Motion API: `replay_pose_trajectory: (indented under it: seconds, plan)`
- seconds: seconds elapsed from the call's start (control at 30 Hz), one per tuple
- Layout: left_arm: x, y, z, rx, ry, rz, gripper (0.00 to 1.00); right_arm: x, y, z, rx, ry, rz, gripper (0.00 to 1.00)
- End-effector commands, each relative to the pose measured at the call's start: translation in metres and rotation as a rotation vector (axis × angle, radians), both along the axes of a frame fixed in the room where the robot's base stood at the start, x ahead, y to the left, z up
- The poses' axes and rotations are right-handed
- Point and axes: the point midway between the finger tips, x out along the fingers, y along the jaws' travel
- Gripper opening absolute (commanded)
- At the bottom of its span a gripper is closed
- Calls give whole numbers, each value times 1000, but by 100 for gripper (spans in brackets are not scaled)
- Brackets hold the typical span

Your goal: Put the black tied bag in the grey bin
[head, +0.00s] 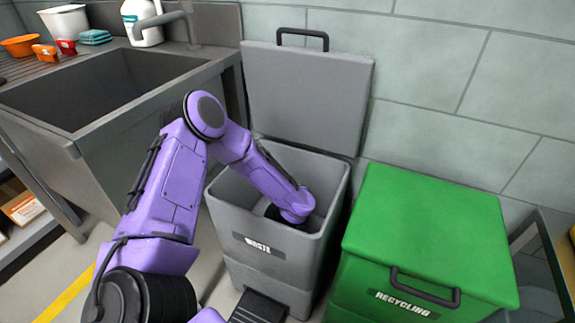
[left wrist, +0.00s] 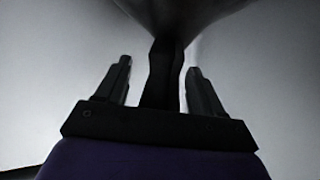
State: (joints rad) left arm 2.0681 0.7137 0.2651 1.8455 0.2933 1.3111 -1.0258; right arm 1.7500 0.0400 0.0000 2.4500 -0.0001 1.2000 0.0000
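The grey bin (head: 268,272), labelled WASTE, stands in the middle of the head view with its lid (head: 306,95) raised against the wall. My left arm reaches down into it, and the bin's front wall hides the gripper in that view. In the left wrist view my left gripper (left wrist: 160,66) has its two fingers spread. The black bag (left wrist: 180,14) shows as a dark shape at the top, its narrow neck (left wrist: 163,82) running between the fingers with a gap on each side. The bag is hidden in the head view. My right gripper is out of view.
A green recycling bin (head: 425,215) with its lid shut stands close on the right. A grey sink (head: 90,90) is on the left, with a white jug (head: 140,20), an orange bowl (head: 20,45) and folded teal cloths (head: 95,37) behind it. A pedal (head: 258,308) is at the bin's foot.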

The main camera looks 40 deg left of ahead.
Motion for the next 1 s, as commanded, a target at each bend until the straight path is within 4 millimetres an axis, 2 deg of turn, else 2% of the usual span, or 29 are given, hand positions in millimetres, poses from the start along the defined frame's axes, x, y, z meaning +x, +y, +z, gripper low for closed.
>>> replay_pose_trajectory:
  seconds: [0.23, 0.37, 0.5, 0.7, 1.0]
  plan:
    - [0, 0, 1, -1, -1, 1, 67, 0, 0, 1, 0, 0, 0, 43]
    - [1, 0, 18, -2, -5, 1, 67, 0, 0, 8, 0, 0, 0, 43]
    - [-16, -23, 36, 0, 0, -4, 67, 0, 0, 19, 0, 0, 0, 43]
    - [-34, -44, 53, 1, 0, -3, 67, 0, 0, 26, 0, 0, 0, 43]
    - [-39, -49, 55, 0, 0, 0, 67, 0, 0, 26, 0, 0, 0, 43]
